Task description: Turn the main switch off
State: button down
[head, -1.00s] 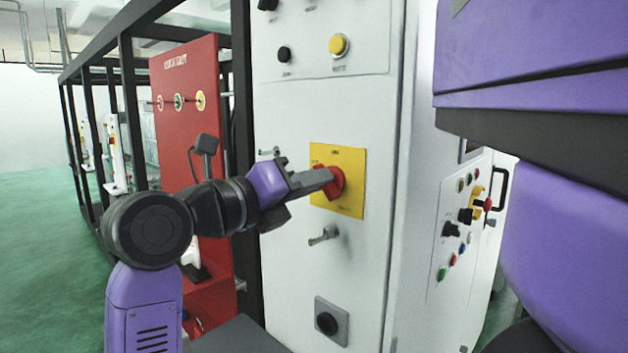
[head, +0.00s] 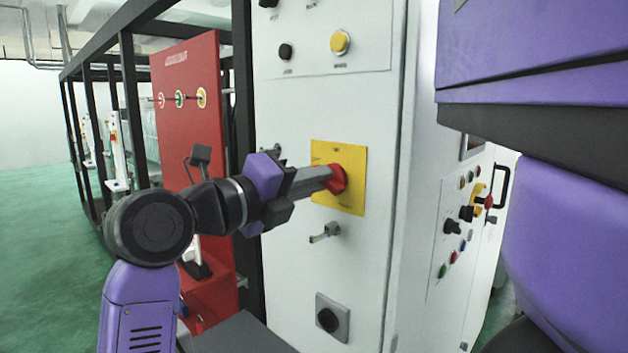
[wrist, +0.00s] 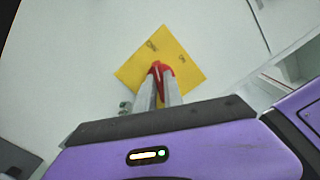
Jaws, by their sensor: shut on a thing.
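The main switch is a red rotary handle (head: 337,179) on a yellow square plate (head: 351,202), fixed to the front of a white cabinet. My gripper (head: 326,177) reaches it from the left and is shut on the red handle. In the wrist view the two grey fingers (wrist: 158,88) stand on either side of the red handle (wrist: 160,69). The yellow plate (wrist: 182,50) looks tilted like a diamond there. The fingers hide part of the handle, so its exact angle is hard to tell.
The white cabinet (head: 290,270) has a small metal latch (head: 325,232) below the plate and a black knob (head: 328,320) lower down. Buttons sit above. A red panel (head: 180,120) and black frame stand at left. A side control panel (head: 465,225) is at right.

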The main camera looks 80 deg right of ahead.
jog(key=c, duration=1.5)
grip_release()
jog(key=shift+o, duration=0.2)
jog(key=shift+w, duration=0.1)
jog(key=b+v, duration=0.1)
jog(key=v, duration=0.6)
jog(key=shift+w+a+b, duration=0.2)
jog(key=shift+a+b, duration=0.15)
jog(key=shift+b, duration=0.05)
